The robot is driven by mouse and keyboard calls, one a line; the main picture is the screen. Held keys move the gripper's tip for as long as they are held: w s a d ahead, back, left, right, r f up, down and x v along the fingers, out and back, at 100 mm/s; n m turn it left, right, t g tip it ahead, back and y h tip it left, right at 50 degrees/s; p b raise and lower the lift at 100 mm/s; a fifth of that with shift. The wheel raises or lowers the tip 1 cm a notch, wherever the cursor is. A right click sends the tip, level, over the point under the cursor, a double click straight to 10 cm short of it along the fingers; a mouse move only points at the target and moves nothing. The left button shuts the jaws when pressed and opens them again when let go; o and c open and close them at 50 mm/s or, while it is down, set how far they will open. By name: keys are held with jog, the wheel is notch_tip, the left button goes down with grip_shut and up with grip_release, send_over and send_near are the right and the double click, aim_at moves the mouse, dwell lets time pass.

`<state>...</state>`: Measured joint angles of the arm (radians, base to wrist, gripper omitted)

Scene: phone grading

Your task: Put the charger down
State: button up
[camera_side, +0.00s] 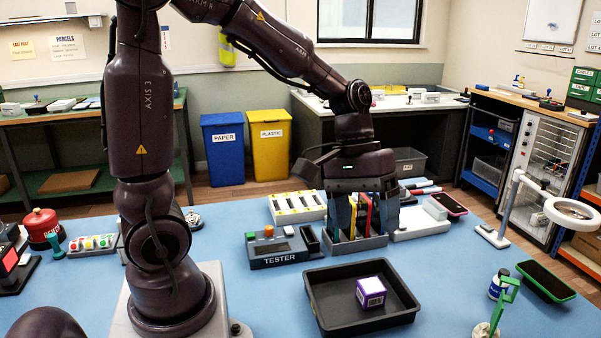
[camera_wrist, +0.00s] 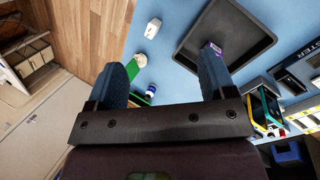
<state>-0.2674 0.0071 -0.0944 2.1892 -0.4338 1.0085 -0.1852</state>
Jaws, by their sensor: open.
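My gripper (camera_side: 362,212) is open, with its fingers pointing down. In the side view it overlaps the phone rack; its exact height is unclear. In the wrist view the two fingers of the gripper (camera_wrist: 163,68) stand wide apart with nothing between them. A small white block (camera_wrist: 154,25), which may be the charger, lies on the blue mat beyond the fingers. I see no certain charger in the side view. A black tray (camera_side: 318,300) holds a purple and white box (camera_side: 371,292); the box (camera_wrist: 213,48) is partly hidden by a finger in the wrist view.
A rack (camera_side: 360,243) with colored upright phones stands behind the tray. The tester (camera_side: 278,250) is to its left. A magnifier lamp (camera_side: 572,212) rises beyond. Blue mat is bare between these.

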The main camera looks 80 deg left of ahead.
jog(key=s+a+r+m+t+y, duration=0.1)
jog(key=s+r+m+t+y, duration=0.3)
jog(key=s+r+m, duration=0.3)
jog(key=shift+s+r+t, duration=0.2)
jog(key=shift+s+t, duration=0.3)
jog(key=shift+s, duration=0.8)
